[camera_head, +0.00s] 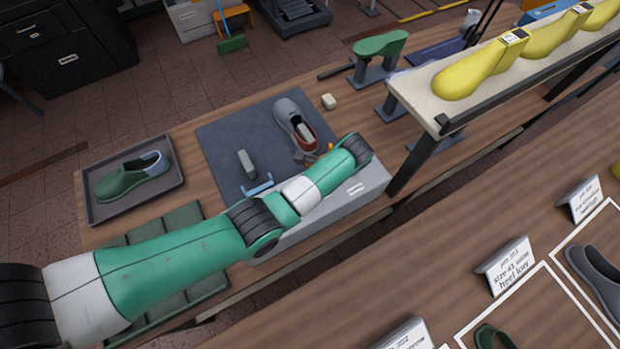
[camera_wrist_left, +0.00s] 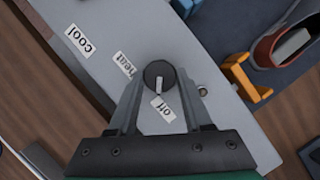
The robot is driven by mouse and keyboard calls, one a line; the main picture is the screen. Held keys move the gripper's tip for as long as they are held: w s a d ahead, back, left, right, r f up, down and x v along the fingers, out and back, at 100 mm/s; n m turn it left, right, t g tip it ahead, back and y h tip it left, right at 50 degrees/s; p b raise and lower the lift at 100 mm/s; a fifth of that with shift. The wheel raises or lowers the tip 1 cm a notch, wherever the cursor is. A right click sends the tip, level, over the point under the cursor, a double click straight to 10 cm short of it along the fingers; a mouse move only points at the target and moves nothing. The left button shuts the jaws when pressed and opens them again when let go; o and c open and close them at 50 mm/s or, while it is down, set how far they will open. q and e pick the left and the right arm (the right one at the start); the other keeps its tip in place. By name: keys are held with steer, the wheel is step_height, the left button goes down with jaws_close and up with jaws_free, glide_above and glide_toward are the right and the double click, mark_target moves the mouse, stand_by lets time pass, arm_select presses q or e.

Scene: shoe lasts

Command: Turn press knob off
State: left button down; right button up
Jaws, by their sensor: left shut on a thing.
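The press knob (camera_wrist_left: 160,73) is a dark round dial on the sloped grey press panel (camera_wrist_left: 210,60). A white mark on the knob points down in the left wrist view, toward the "off" label (camera_wrist_left: 163,108). The "heat" label (camera_wrist_left: 124,64) and the "cool" label (camera_wrist_left: 78,40) lie up and to the left of it. My left gripper (camera_wrist_left: 159,84) has one finger on each side of the knob and is shut on it. In the head view my left arm reaches over the grey press box (camera_head: 333,205) and hides the knob. My right gripper is in neither view.
Beside the press, a grey shoe (camera_head: 290,118) and a small grey block (camera_head: 246,163) sit on a dark mat (camera_head: 222,137). An orange clamp (camera_wrist_left: 240,75) stands close to the panel edge. A tray (camera_head: 88,182) holds a green shoe. Yellow lasts (camera_head: 470,72) line a shelf.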

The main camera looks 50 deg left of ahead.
arm_select(q)
steer(key=shift+c, duration=1.6)
jaws_free()
steer(key=p+v, duration=0.6)
steer(key=v, duration=0.5)
steer(key=shift+r, duration=0.3)
steer(key=shift+r, duration=0.1)
